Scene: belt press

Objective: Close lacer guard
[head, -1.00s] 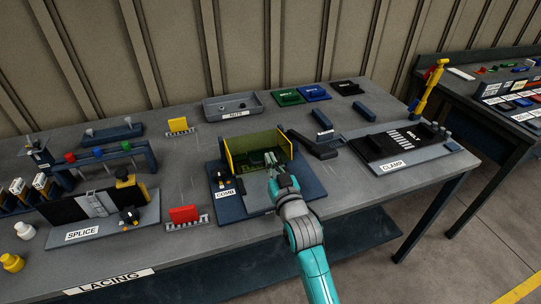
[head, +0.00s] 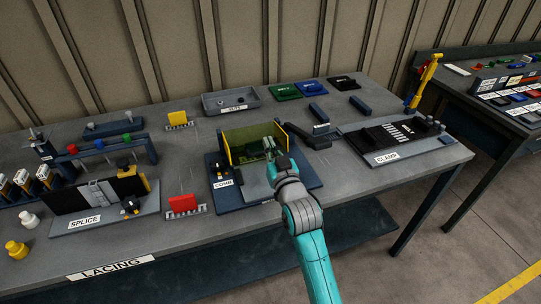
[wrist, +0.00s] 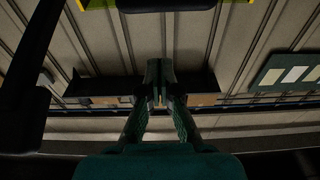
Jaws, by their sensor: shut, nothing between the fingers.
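The lacer guard (head: 245,146) is a see-through yellow-green panel with yellow side edges. It stands upright at the back of the dark comb station (head: 262,197), in the middle of the bench. My gripper (head: 271,150) is in front of the panel, near its right side, and covers part of it. Whether it touches the guard cannot be told. In the wrist view, the gripper's fingers (wrist: 160,98) are shut together and empty. Yellow guard edges (wrist: 238,3) show at the top of the wrist view.
A dark lever-like arm (head: 308,137) lies right of the guard. The splice station (head: 108,212) and a red block (head: 183,203) are to the left. A grey nuts tray (head: 215,111) stands behind.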

